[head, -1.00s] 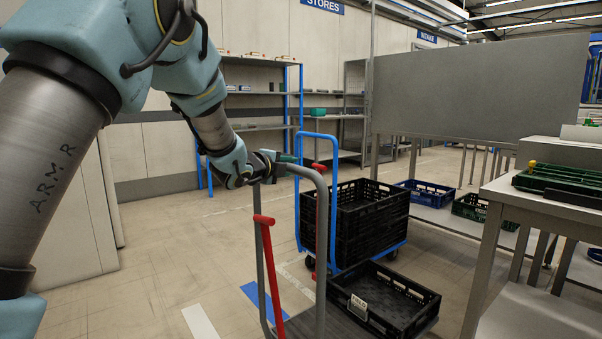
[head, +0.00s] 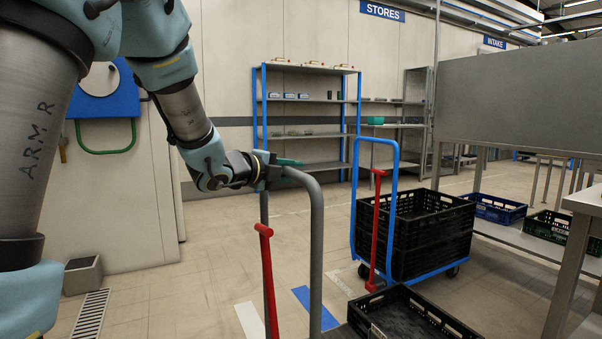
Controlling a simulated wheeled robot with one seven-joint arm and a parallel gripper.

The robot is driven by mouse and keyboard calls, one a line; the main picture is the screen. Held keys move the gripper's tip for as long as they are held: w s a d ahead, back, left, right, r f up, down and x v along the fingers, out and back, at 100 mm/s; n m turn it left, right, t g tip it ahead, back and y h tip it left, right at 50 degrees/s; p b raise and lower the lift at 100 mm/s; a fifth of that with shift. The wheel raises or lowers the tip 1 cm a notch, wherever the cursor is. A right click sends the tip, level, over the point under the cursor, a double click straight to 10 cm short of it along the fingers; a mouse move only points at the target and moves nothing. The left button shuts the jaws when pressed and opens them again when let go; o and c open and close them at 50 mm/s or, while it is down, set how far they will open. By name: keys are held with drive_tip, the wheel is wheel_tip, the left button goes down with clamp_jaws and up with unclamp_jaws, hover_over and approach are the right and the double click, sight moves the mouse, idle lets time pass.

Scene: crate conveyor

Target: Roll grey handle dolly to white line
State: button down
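The grey-handled dolly stands in front of me, its grey handle (head: 316,235) upright and a low black crate (head: 420,315) on its deck. The deck is mostly cut off by the bottom edge. A red lever (head: 268,275) stands at the handle's left side. My gripper (head: 277,170) is at the handle's top bar and appears closed around it; the fingers are small and partly hidden. A white line (head: 250,320) lies on the floor left of the handle, partly behind the red lever. A blue strip (head: 315,308) lies right of it.
A blue-handled dolly (head: 357,215) with stacked black crates (head: 432,238) stands close behind, to the right. A bench (head: 575,200) is at the right. Floor is open toward the shelves (head: 308,118).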

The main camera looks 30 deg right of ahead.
idle(0.3)
drive_tip(key=c, duration=0.6)
unclamp_jaws()
drive_tip(key=v, duration=1.1)
drive_tip(key=shift+p, duration=0.35)
drive_tip(key=shift+w+d, duration=0.1)
